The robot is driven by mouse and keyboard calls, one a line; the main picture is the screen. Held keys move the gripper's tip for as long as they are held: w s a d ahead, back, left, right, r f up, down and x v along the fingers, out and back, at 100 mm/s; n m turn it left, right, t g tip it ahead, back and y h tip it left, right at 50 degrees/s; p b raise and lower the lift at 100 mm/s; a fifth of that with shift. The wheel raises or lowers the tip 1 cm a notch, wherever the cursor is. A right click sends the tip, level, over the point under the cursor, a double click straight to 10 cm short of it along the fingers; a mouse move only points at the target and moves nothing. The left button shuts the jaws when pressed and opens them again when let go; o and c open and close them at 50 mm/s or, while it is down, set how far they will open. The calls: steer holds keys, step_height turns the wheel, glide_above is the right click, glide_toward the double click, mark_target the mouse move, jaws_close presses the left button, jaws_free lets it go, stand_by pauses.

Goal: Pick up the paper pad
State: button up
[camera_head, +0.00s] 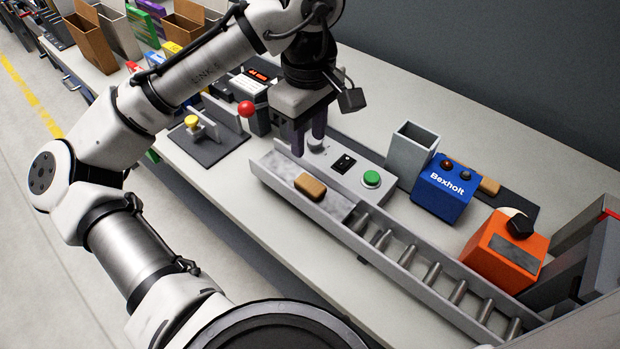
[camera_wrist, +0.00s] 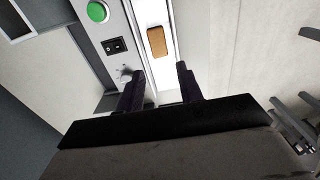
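A small brown block with rounded corners (camera_head: 310,186) lies flat in the pale metal channel of the roller conveyor. It may be the paper pad, but no sheets or markings can be made out. It also shows in the wrist view (camera_wrist: 157,41), ahead of my fingers and roughly in line with the gap between them. My gripper (camera_head: 308,143) points down over the upper-left end of the channel, above and behind the block. In the wrist view my gripper (camera_wrist: 159,88) has its two dark fingers apart, with nothing between them.
The conveyor's side panel has a green button (camera_head: 371,178) and a black switch (camera_head: 343,163). Bare rollers (camera_head: 433,273) run to the lower right. A grey open bin (camera_head: 411,150), a blue Boxholt box (camera_head: 444,188) and an orange box (camera_head: 503,250) stand beyond. A red-knobbed lever (camera_head: 246,109) stands left.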

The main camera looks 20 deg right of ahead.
mark_target(309, 182)
step_height(309, 182, down, 12)
steer(key=shift+w+d+f+p, duration=0.1)
steer(key=shift+w+p, duration=0.05)
steer(key=shift+p, duration=0.35)
steer(key=shift+c, duration=0.5)
steer(key=c, duration=0.5)
